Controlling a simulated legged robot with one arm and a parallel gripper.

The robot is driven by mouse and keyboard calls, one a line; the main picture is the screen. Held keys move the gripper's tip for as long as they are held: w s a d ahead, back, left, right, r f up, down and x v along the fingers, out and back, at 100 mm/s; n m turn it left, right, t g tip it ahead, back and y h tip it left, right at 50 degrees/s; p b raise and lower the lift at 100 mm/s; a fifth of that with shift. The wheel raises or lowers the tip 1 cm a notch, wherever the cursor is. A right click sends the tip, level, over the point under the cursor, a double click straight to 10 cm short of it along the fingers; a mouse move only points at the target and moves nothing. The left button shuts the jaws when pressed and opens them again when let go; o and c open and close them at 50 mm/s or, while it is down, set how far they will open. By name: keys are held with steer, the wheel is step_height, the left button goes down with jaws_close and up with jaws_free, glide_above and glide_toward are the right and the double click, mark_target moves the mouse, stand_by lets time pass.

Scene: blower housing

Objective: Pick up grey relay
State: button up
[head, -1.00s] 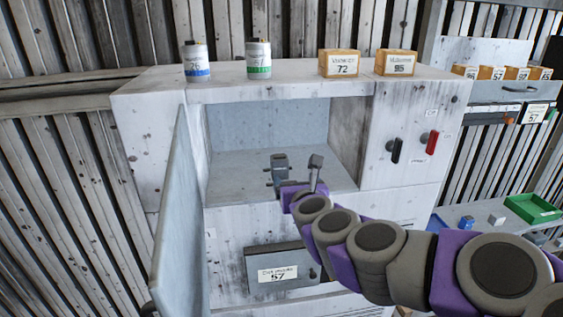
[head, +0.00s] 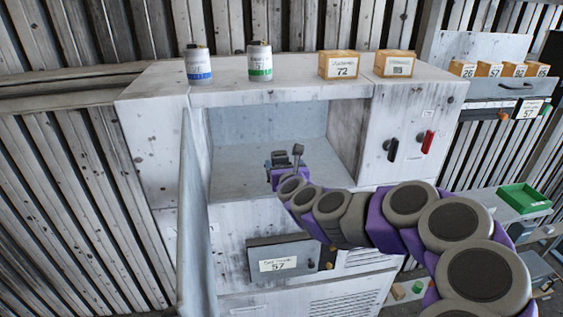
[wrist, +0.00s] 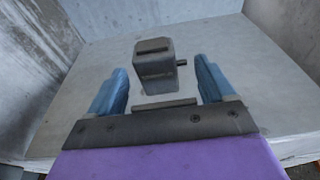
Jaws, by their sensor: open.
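The grey relay (wrist: 154,62) stands on the floor of the open compartment in the blower housing. It is a small block with a raised top and a short peg on its right side. My gripper (wrist: 160,88) is open, with one blue finger on each side of the view. The relay stands just ahead of the palm, between and slightly beyond the fingers, with gaps on both sides. In the head view my gripper (head: 280,160) is inside the compartment mouth, and the relay is hard to tell apart from it.
The blower housing (head: 150,130) has its door (head: 193,220) swung open at the left. Two cans (head: 198,63) and two orange boxes (head: 338,65) stand on top. Black and red handles (head: 427,142) are on the right. The compartment floor (head: 232,180) is otherwise clear.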

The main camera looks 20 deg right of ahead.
mark_target(281, 164)
steer(key=shift+w+a+f, duration=0.1)
steer(key=shift+w+a, duration=0.2)
steer(key=x, duration=0.2)
steer(key=p+x, duration=0.1)
steer(key=x, duration=0.1)
steer(key=shift+d+f, duration=0.1)
steer(key=shift+f, duration=0.2)
steer(key=shift+w+d+f, duration=0.1)
steer(key=shift+w+d, duration=0.1)
steer(key=shift+d, duration=0.2)
steer(key=shift+a, duration=0.25)
steer(key=shift+c, duration=0.4)
steer(key=shift+a, duration=0.2)
steer(key=c, duration=0.7)
steer(key=shift+d, duration=0.2)
steer(key=c, duration=0.3)
